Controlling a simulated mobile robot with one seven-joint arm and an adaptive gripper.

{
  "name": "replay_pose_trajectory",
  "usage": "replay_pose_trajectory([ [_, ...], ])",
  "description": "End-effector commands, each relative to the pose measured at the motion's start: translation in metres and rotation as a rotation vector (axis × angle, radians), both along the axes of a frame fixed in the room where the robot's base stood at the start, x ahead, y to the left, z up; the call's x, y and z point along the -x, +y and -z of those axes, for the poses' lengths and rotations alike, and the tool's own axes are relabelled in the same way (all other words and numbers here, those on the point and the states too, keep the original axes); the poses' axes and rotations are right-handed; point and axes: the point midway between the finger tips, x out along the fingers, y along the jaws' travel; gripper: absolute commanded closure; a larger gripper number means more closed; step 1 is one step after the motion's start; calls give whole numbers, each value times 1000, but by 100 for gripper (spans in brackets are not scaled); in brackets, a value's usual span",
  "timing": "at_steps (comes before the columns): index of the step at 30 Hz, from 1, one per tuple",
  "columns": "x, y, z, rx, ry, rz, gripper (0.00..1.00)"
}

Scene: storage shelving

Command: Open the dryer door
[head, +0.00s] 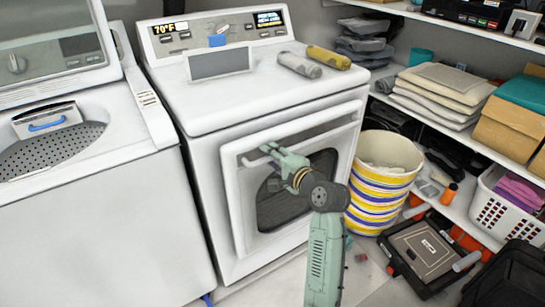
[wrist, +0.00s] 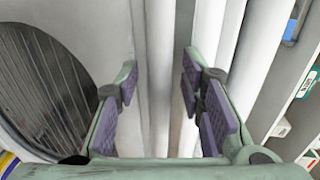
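The white dryer (head: 265,95) stands in the middle of the head view. Its door (head: 232,195) is on the front, a white frame around a dark window (head: 285,208). It looks closed or nearly so; I cannot tell if there is a small gap. My gripper (head: 268,151) is in front of the door's upper left part, and my arm hides some of the window. In the wrist view my gripper (wrist: 160,75) is open, its purple pads apart with white vertical edges beyond the gap. The ribbed dark window (wrist: 38,85) is at left. Contact is unclear.
A white washer (head: 90,230) stands close on the left. A striped basket (head: 383,190) is just right of the dryer. Two bottles (head: 328,57) lie on the dryer top.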

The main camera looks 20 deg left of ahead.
Motion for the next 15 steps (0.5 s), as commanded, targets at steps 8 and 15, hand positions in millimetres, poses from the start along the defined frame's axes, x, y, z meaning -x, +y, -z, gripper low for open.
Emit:
replay_pose_trajectory([
  [8, 0, 0, 0, 0, 0, 0, 82],
  [15, 0, 0, 0, 0, 0, 0, 98],
])
